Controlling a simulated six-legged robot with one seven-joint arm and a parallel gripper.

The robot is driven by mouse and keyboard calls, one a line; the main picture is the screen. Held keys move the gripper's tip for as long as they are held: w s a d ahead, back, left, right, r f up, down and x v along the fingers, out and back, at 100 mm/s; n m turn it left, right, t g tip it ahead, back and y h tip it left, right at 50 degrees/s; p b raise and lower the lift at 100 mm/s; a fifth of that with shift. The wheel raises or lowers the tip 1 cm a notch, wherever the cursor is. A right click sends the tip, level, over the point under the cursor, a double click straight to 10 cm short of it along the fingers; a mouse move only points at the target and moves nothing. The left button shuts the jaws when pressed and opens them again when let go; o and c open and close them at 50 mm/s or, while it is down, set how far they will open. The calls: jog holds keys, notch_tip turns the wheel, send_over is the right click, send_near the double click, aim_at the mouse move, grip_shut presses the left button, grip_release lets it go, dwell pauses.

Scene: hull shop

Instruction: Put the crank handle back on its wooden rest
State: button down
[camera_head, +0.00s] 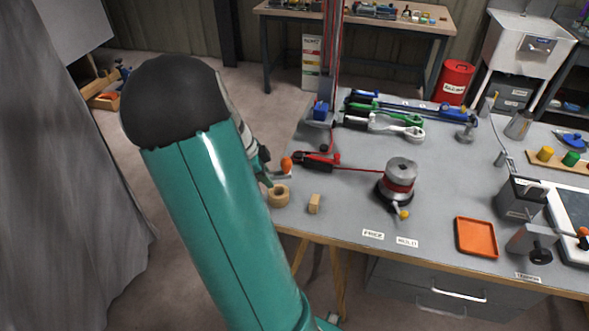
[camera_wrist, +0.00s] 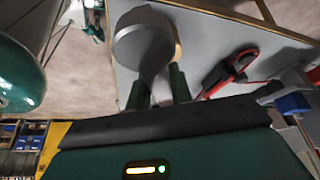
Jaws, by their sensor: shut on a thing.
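My gripper (camera_head: 266,168) is at the left end of the grey bench, mostly hidden behind my arm in the head view. It is shut on the crank handle, whose orange knob (camera_head: 286,163) sticks out beside the fingers. In the wrist view the fingers (camera_wrist: 160,92) close on a grey part with a broad round end (camera_wrist: 145,42), which looks like the crank handle. A round wooden piece with a hole (camera_head: 279,195) and a small wooden block (camera_head: 314,204) sit on the bench just below the gripper; they look like the rest. I cannot tell whether the handle touches them.
A winch drum (camera_head: 399,180) with a red line stands right of the gripper. A red clamp-like fitting (camera_head: 318,160) lies close behind and also shows in the wrist view (camera_wrist: 230,72). An orange tray (camera_head: 476,238) is at the front right. The front middle is mostly clear.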

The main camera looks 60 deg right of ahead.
jog(key=s+d+r+m+y, duration=0.25)
jog(key=s+m, duration=0.25)
jog(key=s, duration=0.3)
jog(key=shift+w+d+f+g+h, duration=0.1)
jog(key=shift+d+f+g+h, duration=0.1)
jog(key=shift+f, duration=0.75)
jog(key=shift+w+d+f+g+h, duration=0.1)
jog(key=shift+f+g+h, duration=0.1)
jog(key=shift+f, duration=0.7)
jog(key=shift+f, duration=2.25)
dwell(1.2)
jog(key=c, duration=0.8)
grip_release()
jog(key=shift+o, duration=0.2)
